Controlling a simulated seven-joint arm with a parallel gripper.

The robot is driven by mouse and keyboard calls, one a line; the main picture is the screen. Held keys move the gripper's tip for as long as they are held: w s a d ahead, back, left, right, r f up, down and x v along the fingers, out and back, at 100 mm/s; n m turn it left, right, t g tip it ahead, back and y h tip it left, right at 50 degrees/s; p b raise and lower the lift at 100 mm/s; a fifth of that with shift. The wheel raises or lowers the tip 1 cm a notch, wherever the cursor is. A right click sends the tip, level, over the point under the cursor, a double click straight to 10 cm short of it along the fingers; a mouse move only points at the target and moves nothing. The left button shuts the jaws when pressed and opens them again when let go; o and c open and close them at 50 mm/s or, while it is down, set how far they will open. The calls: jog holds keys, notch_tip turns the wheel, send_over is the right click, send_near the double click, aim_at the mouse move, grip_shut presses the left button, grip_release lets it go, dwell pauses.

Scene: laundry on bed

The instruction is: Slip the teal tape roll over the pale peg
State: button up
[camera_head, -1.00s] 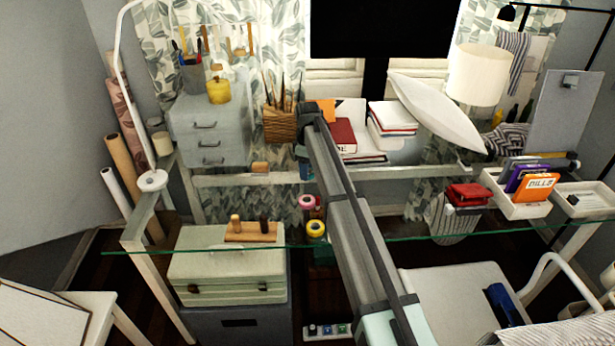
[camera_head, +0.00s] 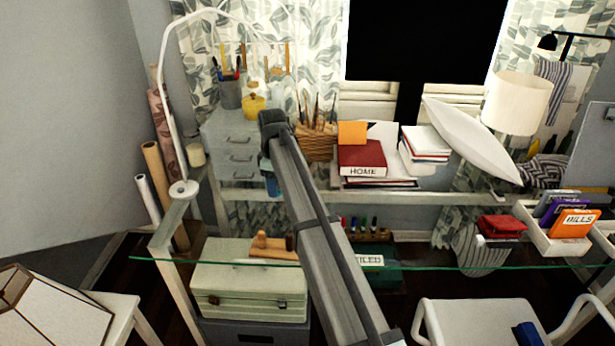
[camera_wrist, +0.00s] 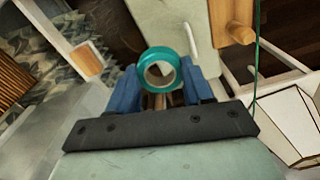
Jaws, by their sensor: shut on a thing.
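The teal tape roll (camera_wrist: 149,64) sits between the blue fingers of my gripper (camera_wrist: 160,82) in the wrist view, its hole facing the camera. The gripper is shut on it. The pale peg (camera_wrist: 235,39) stands on its wooden base (camera_wrist: 222,12), up and to the right of the roll and apart from it. In the head view the pale peg (camera_head: 261,239) rises from the left part of the base (camera_head: 268,252). My gripper (camera_head: 271,180) shows there as a blue patch above the base, partly behind my arm. The roll cannot be made out there.
The base lies on a pale green case (camera_head: 250,283), near the edge of the glass top (camera_head: 450,266). A second, darker peg (camera_head: 290,242) is partly behind my arm. Grey drawers (camera_head: 228,150) and a woven pencil holder (camera_head: 316,144) stand behind.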

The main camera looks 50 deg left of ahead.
jog(key=s+d, duration=0.2)
jog(key=s, duration=0.7)
jog(key=m, duration=0.1)
send_over(261, 233)
jog(key=shift+d+r, duration=0.1)
jog(key=shift+r, duration=0.05)
jog(key=shift+m, duration=0.8)
jog(key=shift+f, duration=0.25)
jog(key=shift+f, duration=3.3)
jog(key=o, duration=1.1)
